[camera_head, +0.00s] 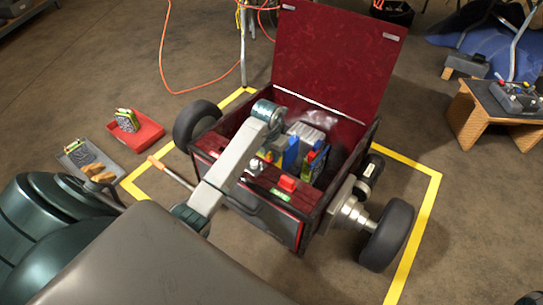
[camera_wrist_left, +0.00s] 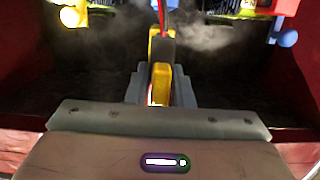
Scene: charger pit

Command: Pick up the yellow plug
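In the left wrist view, a yellow plug (camera_wrist_left: 161,47) with a red cable rising from it stands upright at the centre. My left gripper (camera_wrist_left: 160,90) is in front of it, with grey stepped parts on either side of a nearer yellow piece (camera_wrist_left: 160,86). I cannot tell whether the gripper is closed on the plug, or whether the two yellow parts are one. In the head view, my left arm reaches over the open dark red box of a wheeled cart (camera_head: 327,205), hiding much of its left interior. My right gripper does not show.
The cart's raised lid (camera_head: 335,60) stands behind the box. Blue, yellow and red parts crowd inside. A red tray (camera_head: 150,135) and a grey tray (camera_head: 75,172) lie on the floor at left. A wooden stand (camera_head: 480,115) is at right.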

